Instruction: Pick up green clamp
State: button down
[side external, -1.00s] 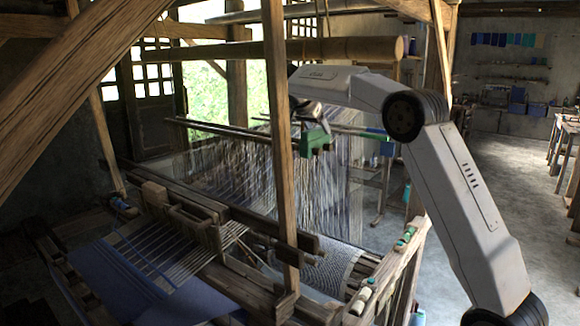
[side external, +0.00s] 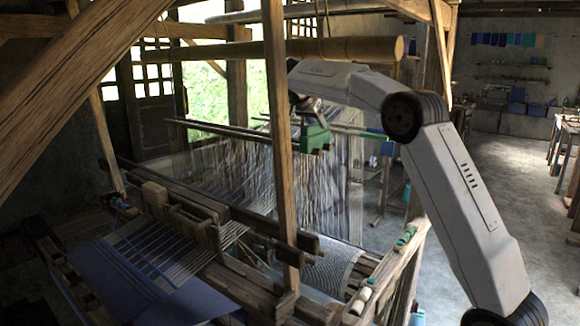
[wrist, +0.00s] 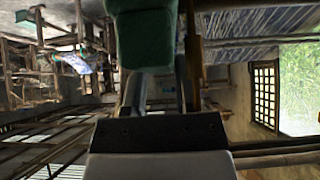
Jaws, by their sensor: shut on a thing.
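The green clamp (side external: 315,138) hangs in the air above the loom, just right of the upright wooden post. My gripper (side external: 311,120) is shut on it from above. In the wrist view the green clamp (wrist: 145,38) fills the top middle, in front of my gripper (wrist: 155,90). The post stands close to the clamp's left side in the side view; I cannot tell whether they are apart in depth.
The upright post (side external: 279,150) and a thick round beam (side external: 330,48) are close to my arm. Warp threads (side external: 320,190) spread behind and below the clamp. Small green and pale pieces lie along the right side rail (side external: 385,275). Open floor lies to the right.

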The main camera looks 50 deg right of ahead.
aim_at(317, 124)
jog(key=shift+r, duration=2.1)
